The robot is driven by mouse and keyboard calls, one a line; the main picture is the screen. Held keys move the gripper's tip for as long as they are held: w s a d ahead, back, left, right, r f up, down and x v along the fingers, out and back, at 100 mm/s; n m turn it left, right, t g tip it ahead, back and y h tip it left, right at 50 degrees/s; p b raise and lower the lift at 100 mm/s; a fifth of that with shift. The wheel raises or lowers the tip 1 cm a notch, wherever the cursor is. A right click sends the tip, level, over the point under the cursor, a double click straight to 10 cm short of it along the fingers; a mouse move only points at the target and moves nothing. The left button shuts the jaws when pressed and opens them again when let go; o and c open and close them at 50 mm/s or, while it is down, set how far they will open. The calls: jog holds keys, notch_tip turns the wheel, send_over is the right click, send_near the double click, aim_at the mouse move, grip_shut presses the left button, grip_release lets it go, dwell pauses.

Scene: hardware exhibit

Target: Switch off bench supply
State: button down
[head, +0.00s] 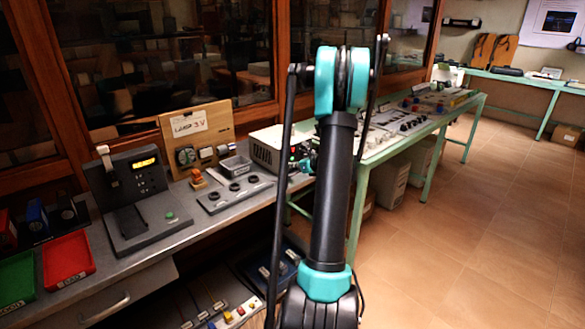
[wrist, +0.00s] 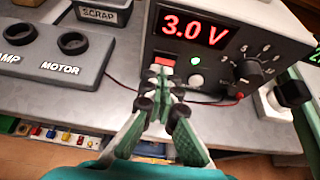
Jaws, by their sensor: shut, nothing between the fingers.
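The bench supply (wrist: 220,50) has a dark front panel with a lit red "3.0 V" readout (wrist: 193,29). A small red-and-white switch (wrist: 163,61) sits below the readout, and a green lamp (wrist: 196,61) beside it is lit. A black knob (wrist: 248,72) with a scale is on the panel's right. My gripper (wrist: 161,76) is shut and empty, its fingertips right at the switch's lower part; I cannot tell if they touch it. In the head view the supply (head: 262,151) stands on the grey bench, its front partly hidden by my arm.
Red and black leads run along the supply's lower front.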

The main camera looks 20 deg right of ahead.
jog(key=shift+w+a+r+g, duration=0.1)
jog(key=shift+w+r+g, duration=0.1)
jog(key=shift+w+g, duration=0.1)
jog(key=shift+r, duration=0.75)
jog(key=shift+s, duration=0.1)
